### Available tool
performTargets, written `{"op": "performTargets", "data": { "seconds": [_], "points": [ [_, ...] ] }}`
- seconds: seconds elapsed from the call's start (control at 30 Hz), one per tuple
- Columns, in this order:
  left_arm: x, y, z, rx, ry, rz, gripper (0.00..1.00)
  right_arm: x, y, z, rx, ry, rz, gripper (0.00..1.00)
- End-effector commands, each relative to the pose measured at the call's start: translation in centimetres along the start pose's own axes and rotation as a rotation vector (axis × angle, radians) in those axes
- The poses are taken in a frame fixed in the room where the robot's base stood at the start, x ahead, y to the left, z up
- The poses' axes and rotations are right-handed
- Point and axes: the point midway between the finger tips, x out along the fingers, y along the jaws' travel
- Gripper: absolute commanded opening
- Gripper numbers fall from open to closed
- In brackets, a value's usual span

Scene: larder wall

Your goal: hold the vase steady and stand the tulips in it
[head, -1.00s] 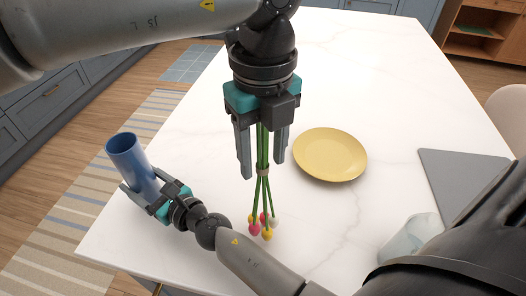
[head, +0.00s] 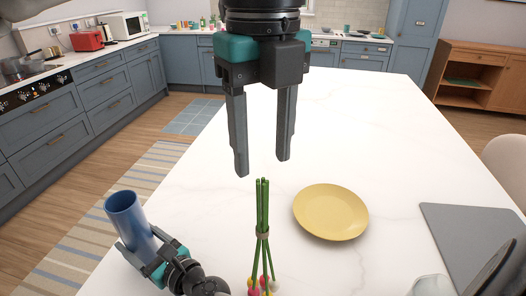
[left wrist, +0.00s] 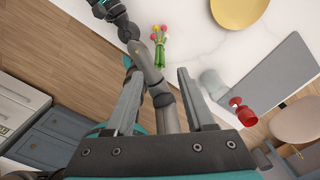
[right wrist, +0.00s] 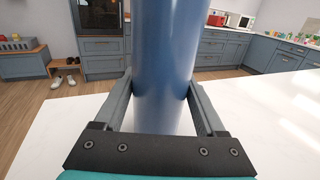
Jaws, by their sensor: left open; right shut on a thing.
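The tulips (head: 262,212) are a tied bunch of green stems with pink, yellow and pale heads, at the white table's near side. My left gripper (head: 262,168) is open and empty, above and apart from the stem ends. My right gripper (head: 146,252) is shut on the blue cylindrical vase (head: 128,218), which is slightly tilted at the table's left edge. The vase fills the right wrist view (right wrist: 167,65).
A yellow plate (head: 331,212) lies right of the tulips. A grey board (head: 470,235) is at the table's right, with a clear glass (head: 432,286) near the bottom edge. A red object (left wrist: 242,112) shows in the left wrist view. The table's far half is clear.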

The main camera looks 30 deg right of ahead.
Motion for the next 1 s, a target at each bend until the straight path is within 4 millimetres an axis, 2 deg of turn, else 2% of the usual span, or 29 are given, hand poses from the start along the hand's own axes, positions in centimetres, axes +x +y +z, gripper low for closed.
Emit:
{"op": "performTargets", "data": {
  "seconds": [0.17,0.2,0.4,0.43,0.77,0.87,1.0],
  "points": [
    [0.0,0.0,0.0,0.0,-0.001,0.0,0.54,0.0,0.0,0.0,-0.001,0.0,0.0,0.0],
    [0.0,0.0,0.0,0.0,-0.001,0.0,0.54,0.0,0.0,0.0,-0.001,0.0,0.0,0.75],
    [0.1,0.0,0.0,0.0,-0.001,0.0,0.54,0.0,0.0,0.0,0.0,0.0,0.0,0.98],
    [0.1,0.0,0.0,0.0,-0.001,0.0,0.54,0.0,0.0,0.0,0.0,0.0,0.0,1.0],
    [0.1,0.0,0.0,-0.001,-0.001,0.0,0.54,-0.4,0.0,-0.1,-0.001,0.001,0.0,1.0],
    [0.1,0.0,0.0,-0.001,-0.001,0.0,0.54,-1.4,-0.1,-0.1,-0.004,0.002,-0.001,1.0],
    [0.1,0.0,0.0,-0.001,-0.001,0.0,0.54,-3.7,0.0,-0.2,0.0,0.003,0.0,1.0]
  ]
}}
